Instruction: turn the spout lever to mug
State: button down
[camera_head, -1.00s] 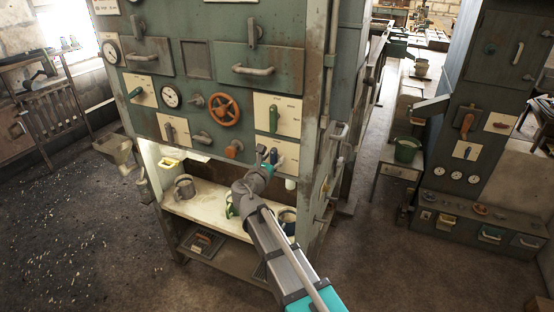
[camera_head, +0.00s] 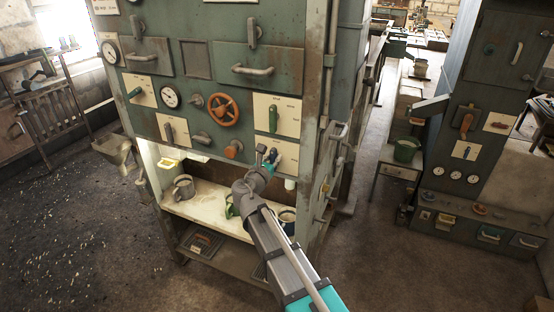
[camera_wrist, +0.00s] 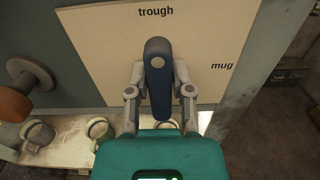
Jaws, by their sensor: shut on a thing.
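The spout lever (camera_wrist: 158,85) is a dark blue handle with a pale round screw near its top. It stands nearly upright in the wrist view on a cream plate (camera_wrist: 100,50). The plate reads "trough" above the lever and "mug" to its right. My gripper (camera_wrist: 160,82) has one finger on each side of the lever and is shut on it. The gripper's teal body hides the area below. In the head view my gripper (camera_head: 267,157) is at the lower right plate of the green cabinet, and the lever is mostly hidden by the fingers.
An orange knob (camera_wrist: 18,100) sticks out left of the plate. Under the panel, a lit shelf (camera_head: 205,207) holds a grey mug (camera_head: 184,187), a green mug (camera_head: 231,207) and a blue-rimmed mug (camera_head: 287,217). An orange handwheel (camera_head: 223,106) sits up and left.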

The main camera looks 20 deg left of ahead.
jog(key=shift+d+m, duration=0.15)
jog(key=shift+m, duration=0.25)
jog(key=m, duration=0.3)
jog(key=shift+d+f+m, duration=0.1)
jog(key=shift+m, duration=0.3)
jog(key=m, duration=0.4)
jog(key=shift+s+d+f+m, duration=0.1)
jog(key=shift+d+m, duration=0.05)
jog(key=shift+m, duration=0.15)
jog(key=shift+d+f+m+b, duration=0.15)
jog(key=shift+m+b, duration=0.1)
jog(key=shift+m, duration=2)
jog(key=shift+a+f+m+b, duration=0.15)
jog(key=shift+m+b, duration=0.1)
jog(key=shift+m, duration=2)
jog(key=shift+d, duration=0.1)
jog(key=c, duration=0.5)
grip_release()
